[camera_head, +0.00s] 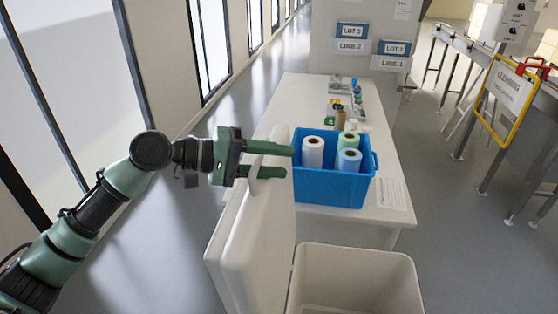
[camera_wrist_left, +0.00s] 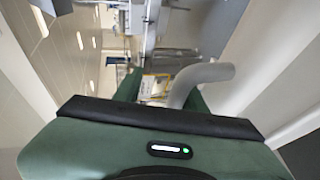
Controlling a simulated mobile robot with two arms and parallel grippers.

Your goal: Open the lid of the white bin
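The white bin (camera_head: 355,258) stands at the bottom centre of the head view, its top open and its inside visible. Its white lid (camera_head: 262,235) stands upright along the bin's left side, swung clear of the opening. My left gripper (camera_head: 288,161) is at the lid's upper edge, its green fingers pointing right and spread apart. A curved white handle (camera_wrist_left: 203,75) shows between the fingers in the left wrist view, nearer the right finger; firm contact cannot be told. My right gripper is not in view.
A blue crate (camera_head: 330,188) with several rolls stands on the white table (camera_head: 385,225) just right of my left fingertips. Small items lie farther back on the table. A yellow-framed sign (camera_head: 505,95) and a metal conveyor stand at right. The left floor is clear.

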